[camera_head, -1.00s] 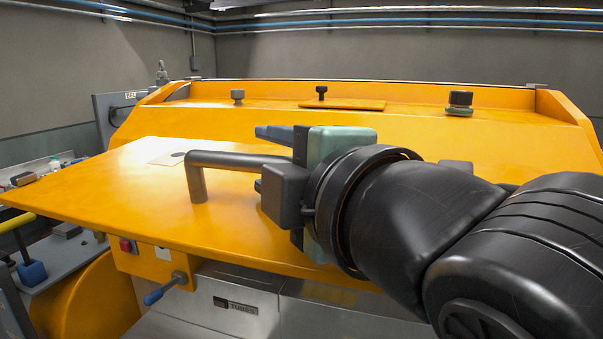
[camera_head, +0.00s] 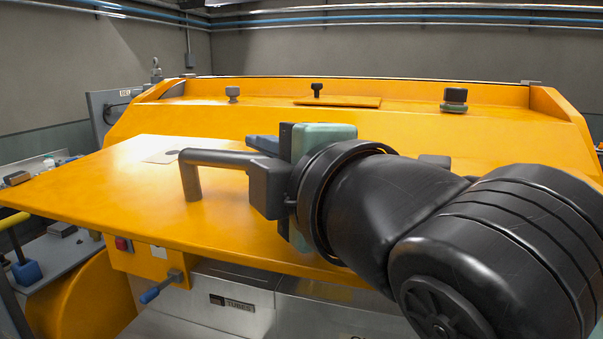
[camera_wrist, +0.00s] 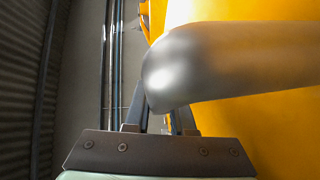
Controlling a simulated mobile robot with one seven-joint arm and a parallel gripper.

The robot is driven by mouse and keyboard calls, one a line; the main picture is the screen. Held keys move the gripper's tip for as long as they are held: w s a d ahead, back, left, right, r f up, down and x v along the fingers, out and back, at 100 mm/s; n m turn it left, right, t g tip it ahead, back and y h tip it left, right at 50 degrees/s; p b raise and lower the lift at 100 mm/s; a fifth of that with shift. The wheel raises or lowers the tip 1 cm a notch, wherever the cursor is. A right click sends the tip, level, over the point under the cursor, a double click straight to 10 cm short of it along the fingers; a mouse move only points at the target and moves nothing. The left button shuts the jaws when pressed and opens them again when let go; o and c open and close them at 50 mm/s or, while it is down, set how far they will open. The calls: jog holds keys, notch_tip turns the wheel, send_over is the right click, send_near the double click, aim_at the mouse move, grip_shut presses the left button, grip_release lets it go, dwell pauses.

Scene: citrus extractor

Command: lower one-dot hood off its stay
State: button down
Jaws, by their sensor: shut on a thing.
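The orange hood (camera_head: 110,200) is a broad flat panel with a grey plate bearing one dark dot (camera_head: 165,157) near its far left part. It slopes a little and stands above the steel front of the machine. A dark bar handle (camera_head: 191,180) rises from the hood. My gripper (camera_head: 262,165) is shut on the right part of this handle. In the wrist view the handle (camera_wrist: 230,65) fills the upper right, with the gripper fingers (camera_wrist: 160,118) against it and the orange hood (camera_wrist: 290,125) behind. The stay does not show clearly in either view.
Under the hood's front edge are a red switch (camera_head: 122,243) and a blue-tipped lever (camera_head: 160,288). Dark knobs (camera_head: 454,99) stand on the orange housing behind. A grey bench (camera_head: 45,260) with small items is at the left.

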jog(key=shift+m+g, duration=0.5)
jog(key=r+p, duration=0.1)
jog(key=p, duration=0.1)
jog(key=r+p, duration=0.2)
jog(key=w+r+p, duration=0.1)
jog(key=p, duration=0.1)
jog(key=shift+w+d+r, duration=0.1)
jog(key=shift+d+r, duration=0.15)
jog(key=shift+f+b, duration=0.65)
jog(key=shift+b, duration=0.05)
jog(key=shift+n+t, duration=0.8)
jog(key=shift+n, duration=0.1)
jog(key=f+b, duration=0.2)
jog(key=b, duration=0.1)
jog(key=s+f+b, duration=0.1)
jog(key=f+b, duration=0.1)
jog(key=b, duration=0.2)
jog(key=f+b, duration=0.2)
jog(key=b, duration=0.2)
jog(key=shift+s+a+f, duration=0.25)
jog(key=shift+s+f, duration=0.1)
jog(key=shift+r, duration=0.25)
notch_tip(320, 180, down, 7)
jog(key=n+t+y+b, duration=0.1)
jog(key=n+b, duration=0.1)
jog(key=b, duration=0.9)
jog(key=shift+f+t+b, duration=0.15)
jog(key=shift+t+b, duration=0.15)
jog(key=shift+b, duration=0.1)
